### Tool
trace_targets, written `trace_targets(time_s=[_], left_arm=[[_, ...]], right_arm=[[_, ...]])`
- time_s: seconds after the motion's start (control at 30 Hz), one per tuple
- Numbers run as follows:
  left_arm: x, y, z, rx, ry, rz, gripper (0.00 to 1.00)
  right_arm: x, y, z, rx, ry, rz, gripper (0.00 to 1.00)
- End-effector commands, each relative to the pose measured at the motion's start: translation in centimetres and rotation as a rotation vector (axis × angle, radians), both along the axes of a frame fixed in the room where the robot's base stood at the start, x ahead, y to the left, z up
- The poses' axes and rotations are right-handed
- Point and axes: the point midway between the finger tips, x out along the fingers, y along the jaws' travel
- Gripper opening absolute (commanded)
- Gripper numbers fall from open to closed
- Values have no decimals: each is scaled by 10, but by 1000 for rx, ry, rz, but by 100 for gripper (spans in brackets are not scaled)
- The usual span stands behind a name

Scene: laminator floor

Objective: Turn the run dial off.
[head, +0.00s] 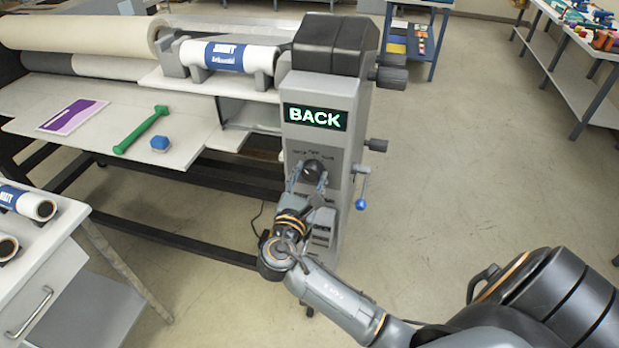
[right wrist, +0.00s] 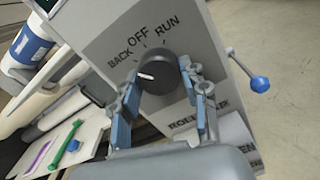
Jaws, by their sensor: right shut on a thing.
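The run dial is a round black knob (head: 313,171) on the grey front of the laminator's end housing. It also shows in the right wrist view (right wrist: 158,72), below the printed words BACK, OFF and RUN. Its white mark lies on the left side of the knob, toward BACK. A lit display (head: 315,117) above it reads BACK in green. My right gripper (head: 308,184) is at the dial. In the right wrist view its two fingers sit on either side of the knob, shut on it. My left gripper is not in view.
A lever with a blue ball (head: 361,204) sticks out right of the dial. The laminator's bed (head: 90,139) holds a green tool (head: 141,130) and a blue knob-like piece (head: 160,143). A cabinet with rolls (head: 40,255) stands at left. The floor at right is open.

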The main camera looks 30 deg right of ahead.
Motion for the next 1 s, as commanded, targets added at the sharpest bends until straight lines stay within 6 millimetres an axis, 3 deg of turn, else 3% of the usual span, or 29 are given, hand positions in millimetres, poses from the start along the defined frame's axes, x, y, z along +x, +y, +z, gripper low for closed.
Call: trace_targets(time_s=[0.6,1.0], left_arm=[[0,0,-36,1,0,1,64],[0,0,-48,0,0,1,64]], right_arm=[[1,1,-1,320,-375,-2,13],[1,1,1,432,-509,-1,13]])
